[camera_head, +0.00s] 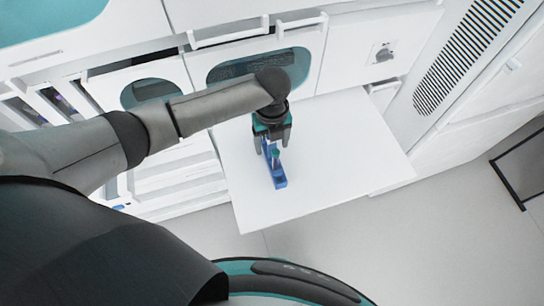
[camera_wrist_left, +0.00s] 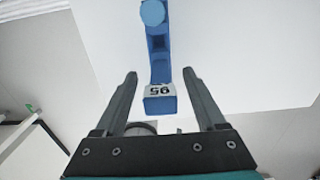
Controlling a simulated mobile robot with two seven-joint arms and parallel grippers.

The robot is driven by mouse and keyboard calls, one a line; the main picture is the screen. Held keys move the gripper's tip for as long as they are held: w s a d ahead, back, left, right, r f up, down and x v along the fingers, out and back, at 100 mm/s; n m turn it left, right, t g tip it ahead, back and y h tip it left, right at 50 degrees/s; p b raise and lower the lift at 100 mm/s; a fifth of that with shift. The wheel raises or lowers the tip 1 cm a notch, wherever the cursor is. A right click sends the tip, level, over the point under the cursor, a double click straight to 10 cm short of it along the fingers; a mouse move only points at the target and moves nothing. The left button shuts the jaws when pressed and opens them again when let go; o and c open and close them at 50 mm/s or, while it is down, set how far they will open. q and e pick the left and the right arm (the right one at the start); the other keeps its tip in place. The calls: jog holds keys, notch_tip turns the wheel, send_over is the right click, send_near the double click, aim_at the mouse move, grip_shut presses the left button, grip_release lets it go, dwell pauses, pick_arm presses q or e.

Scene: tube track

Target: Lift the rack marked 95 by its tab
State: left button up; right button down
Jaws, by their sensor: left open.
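The blue rack (camera_head: 279,182) lies on the white fold-out shelf, below my left gripper (camera_head: 273,140) in the head view. In the left wrist view the rack (camera_wrist_left: 159,70) runs up the picture, with a round blue cap (camera_wrist_left: 152,12) at its far part. Its near end carries a white label marked 95 (camera_wrist_left: 159,90), seen upside down. My left gripper (camera_wrist_left: 160,74) is open and empty, with one finger on each side of this labelled end and gaps to both sides. The gripper hides part of the rack in the head view. My right gripper is not in view.
The white shelf (camera_head: 340,150) is otherwise bare around the rack. Behind it stands a white cabinet with a windowed door (camera_head: 255,66) and a handle bar. Slotted racks fill the cabinet bays at left. A vented panel (camera_head: 465,55) stands at right.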

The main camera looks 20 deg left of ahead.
pick_arm(q)
jog(key=shift+c, duration=0.2)
grip_shut()
dwell(0.3)
